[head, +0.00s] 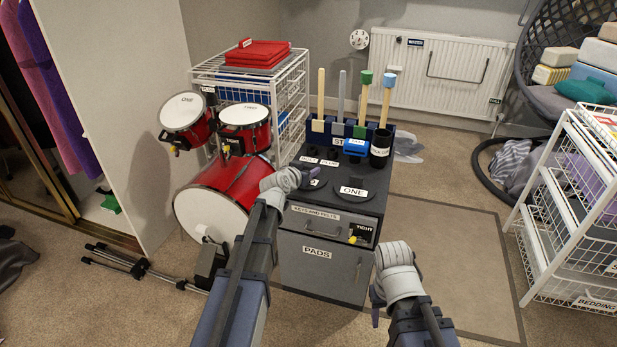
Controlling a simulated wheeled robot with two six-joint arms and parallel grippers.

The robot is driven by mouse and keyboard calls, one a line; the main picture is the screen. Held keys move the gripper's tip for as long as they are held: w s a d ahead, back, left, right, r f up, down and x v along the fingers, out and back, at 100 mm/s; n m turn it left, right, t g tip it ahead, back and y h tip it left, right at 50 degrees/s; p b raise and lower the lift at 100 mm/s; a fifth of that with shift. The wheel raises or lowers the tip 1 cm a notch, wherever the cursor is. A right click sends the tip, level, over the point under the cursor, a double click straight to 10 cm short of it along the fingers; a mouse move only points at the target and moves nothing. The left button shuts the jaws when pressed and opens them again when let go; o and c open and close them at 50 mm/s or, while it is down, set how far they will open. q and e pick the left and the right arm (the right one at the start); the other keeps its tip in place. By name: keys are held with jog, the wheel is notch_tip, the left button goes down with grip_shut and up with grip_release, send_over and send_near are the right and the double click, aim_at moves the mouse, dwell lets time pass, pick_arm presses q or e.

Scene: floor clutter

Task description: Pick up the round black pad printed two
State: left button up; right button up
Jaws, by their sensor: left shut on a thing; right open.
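The round black pad (318,186) lies on the dark top of the cabinet (328,215), at its front left. Its white label is mostly hidden behind my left gripper (302,178), so I cannot read the whole print. My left gripper is shut on this pad at its left side. A second round black pad (351,200) printed ONE lies just to the right. My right gripper (378,297) is open and empty, low in front of the cabinet's right side.
Behind the pads stand a blue tool rack (341,138) with upright sticks, a black cup (381,148) and a small blue box (356,147). Red drums (237,190) stand close on the left. A white wire rack (575,215) is at right. Floor between is open.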

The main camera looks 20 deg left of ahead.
pick_arm(q)
grip_shut()
jog(key=shift+r, duration=0.1)
notch_tip(320, 180, up, 10)
jog(key=p, duration=1)
